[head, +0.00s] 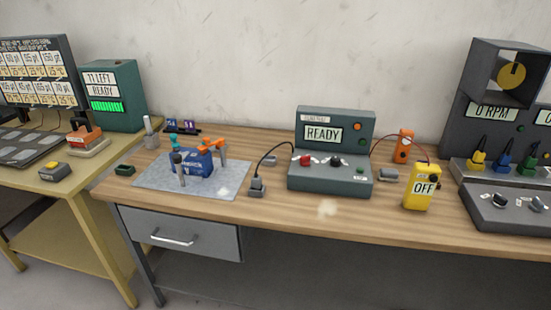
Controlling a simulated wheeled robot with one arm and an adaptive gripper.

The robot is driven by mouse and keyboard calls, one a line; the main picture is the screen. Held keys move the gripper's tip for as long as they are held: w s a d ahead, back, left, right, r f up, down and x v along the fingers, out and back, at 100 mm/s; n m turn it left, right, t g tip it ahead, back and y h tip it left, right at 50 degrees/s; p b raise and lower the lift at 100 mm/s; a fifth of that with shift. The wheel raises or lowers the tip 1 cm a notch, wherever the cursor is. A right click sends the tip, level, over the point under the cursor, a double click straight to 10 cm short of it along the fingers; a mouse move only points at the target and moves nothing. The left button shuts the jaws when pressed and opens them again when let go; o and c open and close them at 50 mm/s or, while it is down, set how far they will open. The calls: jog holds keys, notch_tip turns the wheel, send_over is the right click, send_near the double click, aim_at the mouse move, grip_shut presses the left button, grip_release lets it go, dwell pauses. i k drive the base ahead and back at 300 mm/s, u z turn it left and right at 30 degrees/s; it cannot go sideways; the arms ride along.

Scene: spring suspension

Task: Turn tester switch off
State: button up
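A dark green console (331,182) stands on the wooden bench, its display (323,133) reading READY. Its sloped front has a red knob or post (305,160), a dark one (336,161) and a small green button or lamp (360,170). An orange round lamp or button is at the display's right. A yellow handheld meter (416,201) stands to the right of the console, its display (424,187) reading OFF. Which device is the tester is not clearly labelled, and the switch position is too small to tell. My gripper is not in view.
On the wooden bench (270,213), a grey mat (222,190) holds a blue box (194,165) and several tools. A black plug-like piece (257,187) is cabled to the console. An orange device (404,146) stands behind the meter. An RPM machine (460,135) is at right.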

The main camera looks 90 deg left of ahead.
aim_at(304, 161)
jog(key=u, duration=3.55)
jog(key=i, duration=2.25)
jog(key=z, duration=0.35)
